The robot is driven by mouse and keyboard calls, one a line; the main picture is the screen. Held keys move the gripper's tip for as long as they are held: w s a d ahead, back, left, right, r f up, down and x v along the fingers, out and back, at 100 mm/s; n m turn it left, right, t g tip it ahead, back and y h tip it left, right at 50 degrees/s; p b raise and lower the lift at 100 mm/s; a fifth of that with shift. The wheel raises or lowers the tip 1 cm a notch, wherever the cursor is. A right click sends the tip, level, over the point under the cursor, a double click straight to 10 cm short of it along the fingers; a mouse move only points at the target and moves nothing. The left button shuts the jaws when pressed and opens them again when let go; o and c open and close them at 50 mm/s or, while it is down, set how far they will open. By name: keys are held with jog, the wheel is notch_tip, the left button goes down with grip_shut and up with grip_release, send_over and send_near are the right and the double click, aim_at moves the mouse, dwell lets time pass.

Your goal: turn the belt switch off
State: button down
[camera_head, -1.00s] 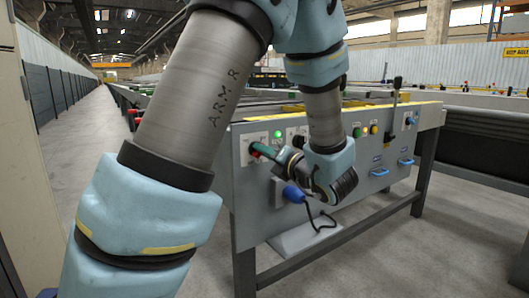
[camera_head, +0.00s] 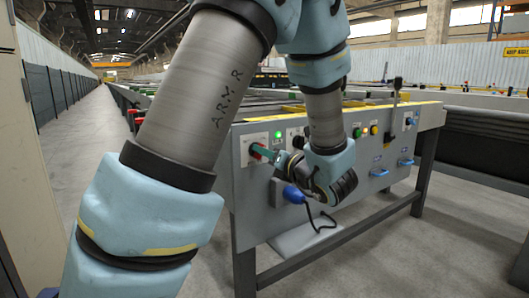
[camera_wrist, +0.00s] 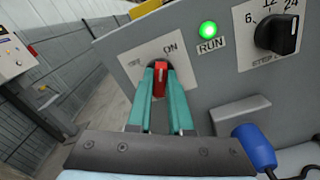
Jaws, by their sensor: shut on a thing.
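The belt switch is a red knob (camera_wrist: 159,82) on a white plate (camera_wrist: 133,62) at the left end of the grey panel. The word ON shows at the plate's upper right; the rest of its lettering is hidden behind the fingers. In the wrist view my gripper (camera_wrist: 160,73) has its two teal fingers on either side of the knob, shut on it. The knob stands upright in the wrist view, just left of the ON mark. In the head view my gripper (camera_head: 266,154) reaches the red switch from the right. The green RUN lamp (camera_wrist: 208,29) is lit.
A black step dial (camera_wrist: 278,34) sits right of the lamp. A blue plug (camera_wrist: 254,146) with a dark cable juts out below the switch; it also shows in the head view (camera_head: 293,194). Blue handles (camera_head: 380,172) and a black lever (camera_head: 397,88) are farther right.

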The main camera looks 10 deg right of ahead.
jog(key=shift+s+a+f+n+b, duration=0.1)
jog(key=shift+n+b, duration=1.75)
jog(key=shift+n, duration=1.7)
jog(key=shift+s+a+f+n+b, duration=0.1)
jog(key=shift+n+b, duration=1.7)
jog(key=shift+n, duration=1.75)
jog(key=shift+r, duration=0.1)
jog(key=c, duration=0.8)
grip_release()
jog(key=shift+w, duration=0.1)
jog(key=shift+p+v, duration=1.3)
jog(key=shift+v, duration=4.15)
